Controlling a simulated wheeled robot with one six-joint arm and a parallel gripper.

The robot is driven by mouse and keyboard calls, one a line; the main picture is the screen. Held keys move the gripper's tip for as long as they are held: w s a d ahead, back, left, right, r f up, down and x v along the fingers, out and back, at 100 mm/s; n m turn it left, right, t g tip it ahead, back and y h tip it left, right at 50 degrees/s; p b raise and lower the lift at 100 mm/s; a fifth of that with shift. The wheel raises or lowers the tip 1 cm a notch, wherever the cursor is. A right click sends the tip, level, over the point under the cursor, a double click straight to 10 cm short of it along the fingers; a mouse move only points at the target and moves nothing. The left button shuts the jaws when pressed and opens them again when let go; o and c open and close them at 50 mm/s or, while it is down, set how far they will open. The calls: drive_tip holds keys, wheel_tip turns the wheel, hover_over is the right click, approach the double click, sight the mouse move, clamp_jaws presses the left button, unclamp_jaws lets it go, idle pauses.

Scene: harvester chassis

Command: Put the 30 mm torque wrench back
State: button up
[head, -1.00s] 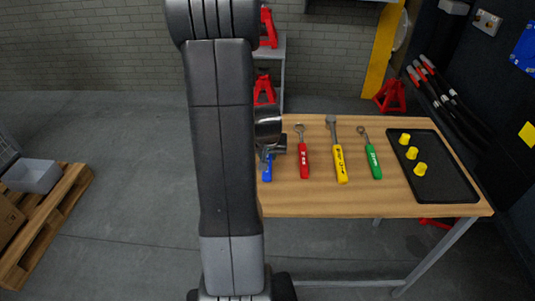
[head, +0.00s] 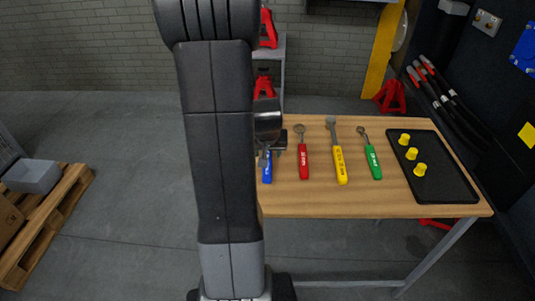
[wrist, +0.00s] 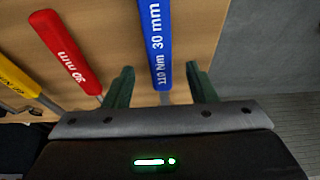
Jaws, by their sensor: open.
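The blue torque wrench (wrist: 155,45), its handle marked "110 Nm 30 mm", lies on the wooden table. In the wrist view its handle runs between the two green fingers of my gripper (wrist: 157,85), which are open with a gap on both sides. In the head view the blue handle (head: 267,168) shows at the left end of the tool row, beside my arm. My arm hides part of that end of the table and most of my gripper. A red-handled wrench (head: 303,160), also marked 30 mm in the wrist view (wrist: 65,50), lies to its right in the head view.
A yellow-handled tool (head: 340,165) and a green-handled wrench (head: 373,162) lie further right on the table (head: 330,203). A black tray (head: 447,180) with yellow caps (head: 411,154) is at the right end. A pallet (head: 60,215) stands on the floor at left.

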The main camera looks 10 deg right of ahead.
drive_tip(key=v, duration=1.1)
drive_tip(key=shift+p, duration=0.4)
drive_tip(key=b+x, duration=0.1)
drive_tip(key=x, duration=1.2)
drive_tip(key=shift+f, duration=0.2)
drive_tip(key=shift+w, duration=0.2)
drive_tip(key=shift+r+p, duration=0.85)
drive_tip(key=shift+p, duration=0.05)
drive_tip(key=shift+f, duration=0.15)
